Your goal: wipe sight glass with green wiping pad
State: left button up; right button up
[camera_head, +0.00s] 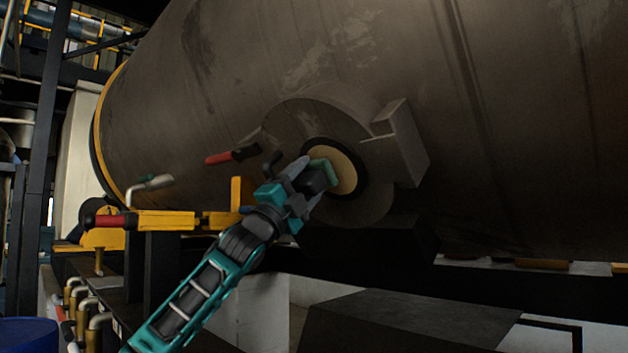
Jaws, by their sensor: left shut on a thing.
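The sight glass (346,177) is a round tan disc in a black ring, set in a grey flange (290,121) on the side of a large brown tank. My left gripper (313,177) comes in from the lower left and is shut on the green wiping pad (327,171). The pad is in front of the left part of the glass and hides some of it. I cannot tell whether the pad touches the glass. My right gripper is not in view.
The tank (300,50) fills most of the view. A block (403,145) juts out right of the glass. A red-handled lever (230,155) is left of the flange. Yellow brackets (166,220) and another red handle (110,221) stand at lower left.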

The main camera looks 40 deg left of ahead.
pick_arm(q)
jog(key=shift+s+f+b, duration=0.25)
jog(key=shift+f+b, duration=0.15)
jog(key=shift+b, duration=0.1)
jog(key=b+v, duration=0.4)
jog(key=v, duration=0.1)
jog(key=shift+s+b, duration=0.2)
jog(key=shift+b, duration=0.15)
jog(key=b+v, duration=0.3)
